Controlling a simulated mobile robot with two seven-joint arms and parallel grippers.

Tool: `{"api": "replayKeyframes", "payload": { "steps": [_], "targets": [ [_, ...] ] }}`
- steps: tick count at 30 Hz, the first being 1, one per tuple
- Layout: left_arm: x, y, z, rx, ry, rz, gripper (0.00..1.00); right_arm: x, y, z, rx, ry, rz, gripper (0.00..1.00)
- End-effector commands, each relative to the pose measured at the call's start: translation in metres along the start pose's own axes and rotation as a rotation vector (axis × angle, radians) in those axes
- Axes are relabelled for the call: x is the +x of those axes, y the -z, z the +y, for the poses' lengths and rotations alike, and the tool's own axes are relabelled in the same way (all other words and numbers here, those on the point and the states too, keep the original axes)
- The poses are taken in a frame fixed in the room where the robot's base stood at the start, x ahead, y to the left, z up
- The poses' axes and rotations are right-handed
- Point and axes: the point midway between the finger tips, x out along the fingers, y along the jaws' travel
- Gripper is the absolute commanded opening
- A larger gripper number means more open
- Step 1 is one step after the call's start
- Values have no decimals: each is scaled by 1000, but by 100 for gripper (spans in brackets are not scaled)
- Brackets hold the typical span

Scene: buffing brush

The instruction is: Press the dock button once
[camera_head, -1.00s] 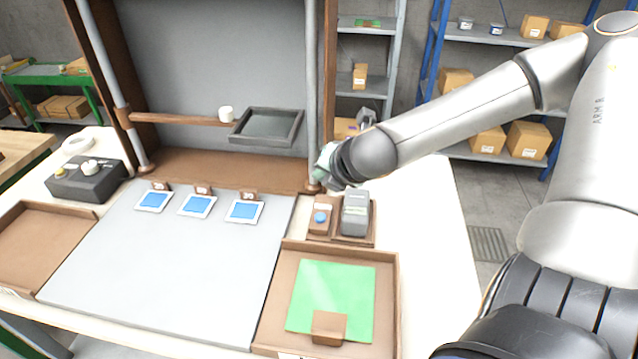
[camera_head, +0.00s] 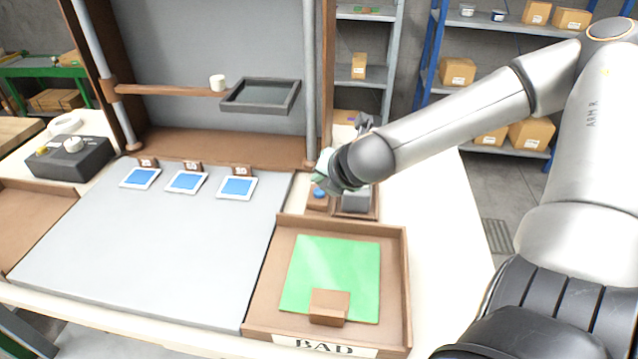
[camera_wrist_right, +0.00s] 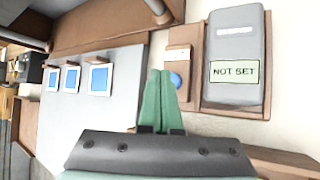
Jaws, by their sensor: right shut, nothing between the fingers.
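The dock button is a blue round button (camera_head: 319,193) on a small brown block next to a grey device (camera_head: 356,200). In the right wrist view the blue button (camera_wrist_right: 175,80) shows just right of the fingertips, partly hidden behind them. The grey device (camera_wrist_right: 234,60) there carries a label reading "NOT SET". My right gripper (camera_head: 322,182) is shut and empty, over the button block in the head view. Its green fingers (camera_wrist_right: 158,85) are together in the wrist view. Whether they touch the button cannot be told. My left gripper is not in view.
Three blue-faced tiles (camera_head: 187,182) lie along the back of the grey mat (camera_head: 150,240). A wooden tray marked BAD (camera_head: 400,260) holds a green sheet in front of the dock. A black control box (camera_head: 70,158) sits at the left. A dark framed tray (camera_head: 262,96) is at the back.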

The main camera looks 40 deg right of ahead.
Motion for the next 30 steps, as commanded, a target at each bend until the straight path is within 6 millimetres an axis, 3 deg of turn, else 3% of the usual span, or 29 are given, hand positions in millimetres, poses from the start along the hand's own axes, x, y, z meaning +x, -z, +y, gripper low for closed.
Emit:
{"api": "replayKeyframes", "payload": {
  "steps": [30],
  "targets": [
    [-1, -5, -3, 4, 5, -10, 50, 0, 0, 0, 0, 0, 0, 0]
  ]
}}
